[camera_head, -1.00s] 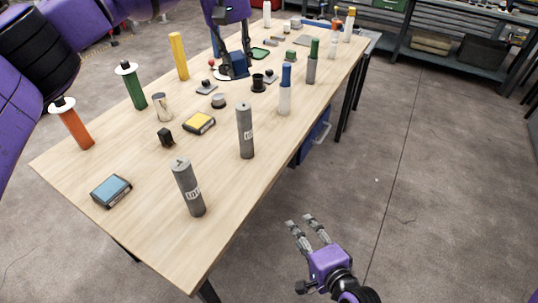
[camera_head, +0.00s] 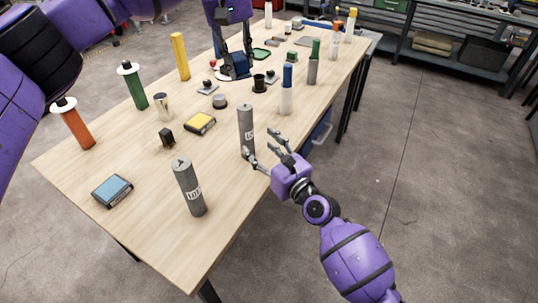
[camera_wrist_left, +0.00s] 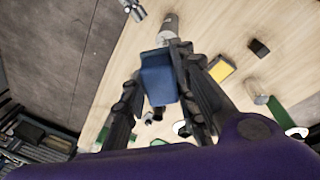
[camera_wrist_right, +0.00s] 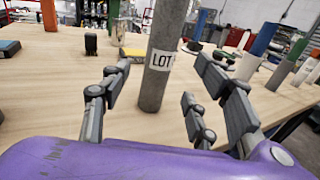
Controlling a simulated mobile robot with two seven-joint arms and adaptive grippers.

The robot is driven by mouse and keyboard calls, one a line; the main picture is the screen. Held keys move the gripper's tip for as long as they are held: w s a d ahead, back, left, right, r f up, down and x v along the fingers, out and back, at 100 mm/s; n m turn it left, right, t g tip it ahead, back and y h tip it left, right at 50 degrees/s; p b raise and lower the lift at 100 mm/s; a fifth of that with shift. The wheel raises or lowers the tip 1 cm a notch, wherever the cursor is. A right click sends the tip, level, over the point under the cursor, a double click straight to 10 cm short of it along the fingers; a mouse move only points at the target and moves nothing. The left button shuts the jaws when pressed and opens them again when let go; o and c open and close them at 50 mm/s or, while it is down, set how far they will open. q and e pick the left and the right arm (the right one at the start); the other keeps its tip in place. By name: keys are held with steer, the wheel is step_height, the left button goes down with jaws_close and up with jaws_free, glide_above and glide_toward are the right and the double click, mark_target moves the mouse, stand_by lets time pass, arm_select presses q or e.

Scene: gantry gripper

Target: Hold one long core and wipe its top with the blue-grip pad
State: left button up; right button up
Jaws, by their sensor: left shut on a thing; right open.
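Two long grey cores with LOT labels stand upright on the table: a near core (camera_head: 189,187) and a farther core (camera_head: 247,125). My right gripper (camera_head: 259,143) is open at the farther core, with fingers on either side of it. In the right wrist view that core (camera_wrist_right: 164,55) stands between the open fingers (camera_wrist_right: 160,105), with no firm contact visible. My left gripper (camera_head: 236,66) is at the far part of the table, shut on the blue-grip pad. The pad's blue grip (camera_wrist_left: 158,78) shows between its fingers in the left wrist view; the wiping face is hidden.
A blue-topped box (camera_head: 112,190), a yellow-topped box (camera_head: 200,123) and a small black block (camera_head: 166,137) lie on the table (camera_head: 130,235). A blue-capped white cylinder (camera_head: 287,92) stands behind the farther core. Orange (camera_head: 75,125) and green (camera_head: 133,86) cylinders line the left edge.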

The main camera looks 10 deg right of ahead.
mark_target(250, 136)
steer(key=x, duration=0.8)
jaws_close()
